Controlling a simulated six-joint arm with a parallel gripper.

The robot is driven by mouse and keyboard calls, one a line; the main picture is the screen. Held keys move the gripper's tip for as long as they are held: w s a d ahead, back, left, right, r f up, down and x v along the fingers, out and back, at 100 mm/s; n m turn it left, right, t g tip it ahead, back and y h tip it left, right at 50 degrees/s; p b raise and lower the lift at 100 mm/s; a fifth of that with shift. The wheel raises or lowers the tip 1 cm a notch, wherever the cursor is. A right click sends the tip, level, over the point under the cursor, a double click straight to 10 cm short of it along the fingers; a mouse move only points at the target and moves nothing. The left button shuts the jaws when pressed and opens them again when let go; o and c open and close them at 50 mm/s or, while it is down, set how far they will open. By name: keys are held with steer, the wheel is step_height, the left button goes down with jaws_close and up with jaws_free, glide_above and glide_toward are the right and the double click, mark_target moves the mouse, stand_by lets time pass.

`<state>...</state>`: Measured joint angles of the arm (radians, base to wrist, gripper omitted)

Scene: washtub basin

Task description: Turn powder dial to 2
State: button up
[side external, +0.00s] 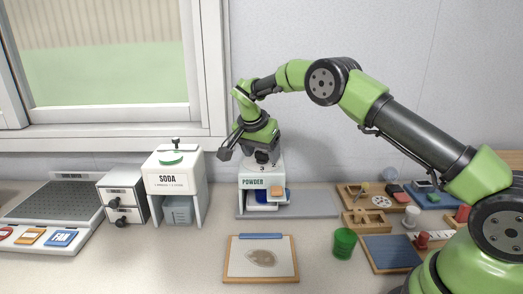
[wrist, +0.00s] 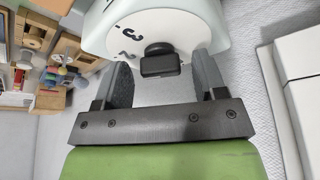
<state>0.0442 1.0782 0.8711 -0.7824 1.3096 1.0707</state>
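The white powder dispenser (side external: 272,172), labelled POWDER, stands on the counter under my gripper (side external: 262,156). Its top is mostly hidden in the side external view. In the wrist view its round white dial face (wrist: 185,28) carries dark digits on the left, including what looks like a 3. The black dial knob (wrist: 160,60) stands on this face. My gripper (wrist: 163,68) is open. Its two fingers lie to the left and right of the knob, with a visible gap on each side. I cannot tell where the pointer is set.
The soda dispenser (side external: 190,160) and a drawer unit (side external: 122,197) stand to the left. A clipboard (side external: 285,270), a green cup (side external: 344,244) and wooden trays (side external: 372,222) with small items lie in front and to the right. A grey mat (side external: 315,204) runs beside the powder dispenser.

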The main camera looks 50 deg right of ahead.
steer(key=v, duration=1)
stand_by(0.4)
